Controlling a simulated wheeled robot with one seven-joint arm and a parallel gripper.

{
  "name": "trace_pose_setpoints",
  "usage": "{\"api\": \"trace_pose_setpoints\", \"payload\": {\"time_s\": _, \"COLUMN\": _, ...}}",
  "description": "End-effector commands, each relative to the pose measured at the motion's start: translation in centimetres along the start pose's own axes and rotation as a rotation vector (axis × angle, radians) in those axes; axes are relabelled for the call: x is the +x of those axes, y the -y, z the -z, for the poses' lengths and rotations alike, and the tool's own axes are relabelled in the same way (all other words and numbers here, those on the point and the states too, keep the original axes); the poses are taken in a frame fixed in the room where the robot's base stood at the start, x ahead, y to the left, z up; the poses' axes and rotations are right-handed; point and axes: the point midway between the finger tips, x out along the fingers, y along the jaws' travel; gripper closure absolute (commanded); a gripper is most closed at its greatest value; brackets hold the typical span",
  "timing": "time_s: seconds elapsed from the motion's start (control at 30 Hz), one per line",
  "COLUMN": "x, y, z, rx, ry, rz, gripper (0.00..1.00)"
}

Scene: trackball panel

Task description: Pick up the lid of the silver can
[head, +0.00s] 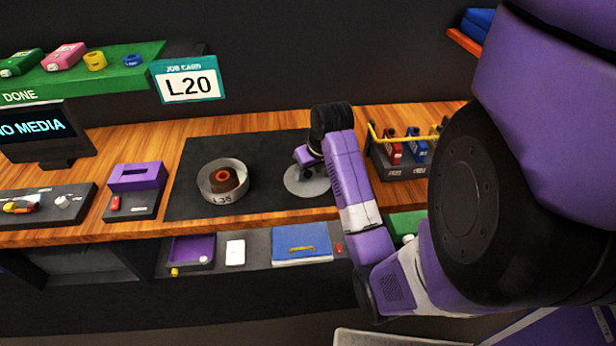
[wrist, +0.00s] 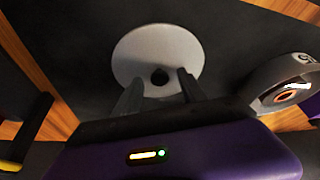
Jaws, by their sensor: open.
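The silver can (head: 209,187) stands open on the dark mat, marked L35, with a brown roll with an orange ring inside; part of it shows at the right of the wrist view (wrist: 262,82). Its lid is the round pale grey disc (head: 306,190) lying flat on the mat to the right of the can. In the wrist view the lid (wrist: 157,45) has a small black knob (wrist: 160,77) at its middle. My gripper (head: 304,166) is over the lid, pointing down. In the wrist view my gripper's (wrist: 160,80) two fingers are apart, one on each side of the knob. Contact cannot be told.
A dark rack (head: 405,168) with a yellow handle and coloured items stands right of my forearm. A purple box (head: 137,177) is left of the mat (head: 260,150). A job card reading L20 (head: 187,79) is behind. The mat's back is clear.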

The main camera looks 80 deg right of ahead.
Motion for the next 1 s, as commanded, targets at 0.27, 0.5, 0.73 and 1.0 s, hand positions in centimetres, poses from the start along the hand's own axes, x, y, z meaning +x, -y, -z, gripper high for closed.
{"api": "trace_pose_setpoints", "payload": {"time_s": 0.27, "x": 0.3, "y": 0.02, "z": 0.0, "rx": 0.0, "ry": -0.001, "rz": -0.001, "gripper": 0.53}}
{"api": "trace_pose_setpoints", "payload": {"time_s": 0.5, "x": 0.28, "y": 0.01, "z": 0.01, "rx": 0.0, "ry": -0.001, "rz": -0.001, "gripper": 1.0}}
{"api": "trace_pose_setpoints", "payload": {"time_s": 0.73, "x": 0.26, "y": 0.0, "z": 0.02, "rx": 0.0, "ry": -0.001, "rz": -0.001, "gripper": 1.0}}
{"api": "trace_pose_setpoints", "payload": {"time_s": 1.0, "x": -0.33, "y": 0.1, "z": 0.45, "rx": -0.001, "ry": -0.001, "rz": -0.001, "gripper": 1.0}}
